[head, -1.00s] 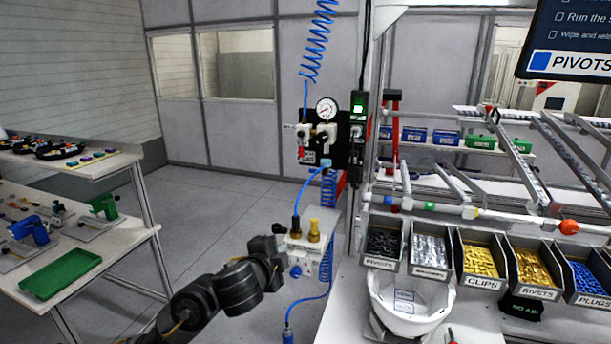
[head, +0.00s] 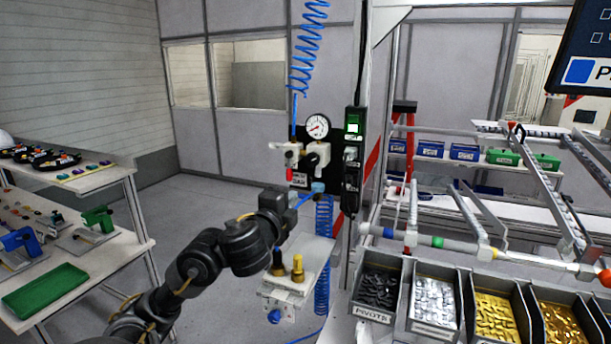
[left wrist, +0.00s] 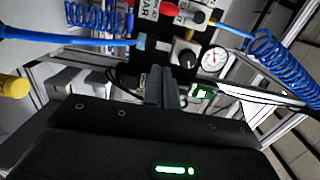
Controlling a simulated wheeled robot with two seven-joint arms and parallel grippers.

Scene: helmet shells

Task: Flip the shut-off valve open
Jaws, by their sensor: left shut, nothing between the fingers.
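The pneumatic panel hangs on the post in the head view. A white valve body with a red handle (head: 290,174), which looks like the shut-off valve, is at its left. It also shows at the top of the left wrist view as a red part (left wrist: 198,17). A black regulator knob (head: 312,160) and a round gauge (head: 316,127) are beside and above it. My left gripper (head: 309,194) is just below the panel. In the left wrist view its fingers (left wrist: 161,82) are shut and empty, pointing toward the panel, apart from the red handle. My right gripper is out of view.
Parts bins (head: 375,295) line the right bench; a table with a green tray (head: 45,290) is at left. Floor between is clear.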

